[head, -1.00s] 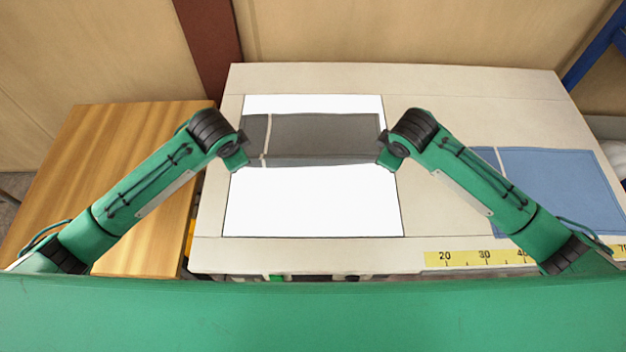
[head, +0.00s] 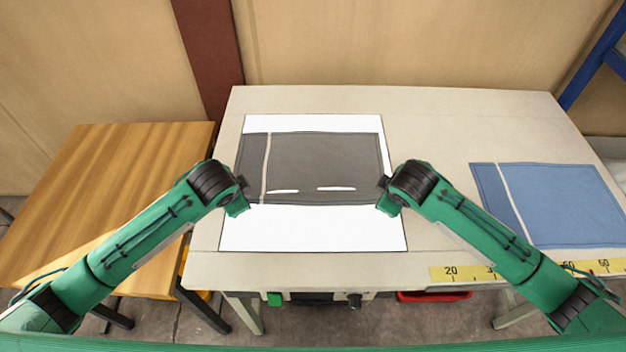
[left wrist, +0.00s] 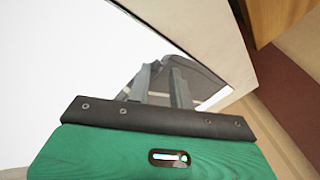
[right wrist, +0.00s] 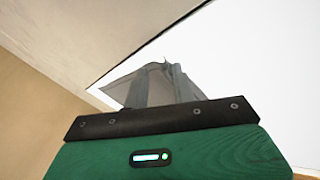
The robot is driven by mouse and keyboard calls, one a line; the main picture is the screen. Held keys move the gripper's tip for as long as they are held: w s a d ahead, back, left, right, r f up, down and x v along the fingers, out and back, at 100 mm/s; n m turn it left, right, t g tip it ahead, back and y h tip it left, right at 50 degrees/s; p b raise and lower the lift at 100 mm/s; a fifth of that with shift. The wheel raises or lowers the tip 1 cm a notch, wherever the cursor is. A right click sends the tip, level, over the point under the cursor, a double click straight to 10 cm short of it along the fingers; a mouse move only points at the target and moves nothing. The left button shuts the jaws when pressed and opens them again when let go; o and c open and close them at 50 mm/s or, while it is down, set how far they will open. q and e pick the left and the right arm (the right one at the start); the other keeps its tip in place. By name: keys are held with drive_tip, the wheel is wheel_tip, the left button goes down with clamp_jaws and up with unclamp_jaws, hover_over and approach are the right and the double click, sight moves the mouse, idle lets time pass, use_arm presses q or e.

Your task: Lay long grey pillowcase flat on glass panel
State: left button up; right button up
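The grey pillowcase (head: 325,158), with a pale stripe near its left end, lies spread over the white glass panel (head: 310,232). Its far part looks flat. Two bright slits show near its front edge, and I cannot tell whether they are gaps or glare. My left gripper (head: 246,196) is at its front left corner and my right gripper (head: 383,194) at its front right corner. In the left wrist view the fingers close on the cloth (left wrist: 208,84). In the right wrist view the cloth (right wrist: 120,90) bunches to a peak between the fingers.
A blue pillowcase (head: 560,205) lies flat on the right of the pale table (head: 440,115). A yellow ruler strip (head: 475,272) runs along the front right edge. A wooden side table (head: 110,190) stands at the left. The panel's front strip is bare.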

use_arm(q)
drive_tip(key=o, duration=0.3)
use_arm(e)
drive_tip(key=shift+o, duration=1)
use_arm(q)
drive_tip(key=shift+f, duration=0.1)
use_arm(e)
drive_tip(key=shift+f, duration=0.1)
use_arm(q)
drive_tip(key=shift+s, duration=0.1)
use_arm(e)
drive_tip(key=shift+s, duration=0.1)
use_arm(q)
drive_tip(key=shift+s+r, duration=0.1)
drive_tip(key=shift+r, duration=0.3)
use_arm(e)
drive_tip(key=shift+s+r, duration=0.1)
drive_tip(key=shift+r, duration=0.3)
use_arm(q)
drive_tip(key=v, duration=1)
drive_tip(key=shift+s+f, duration=0.15)
drive_tip(key=shift+s, duration=0.25)
use_arm(e)
drive_tip(key=v, duration=1)
drive_tip(key=shift+s+f, duration=0.15)
drive_tip(key=shift+s, duration=0.25)
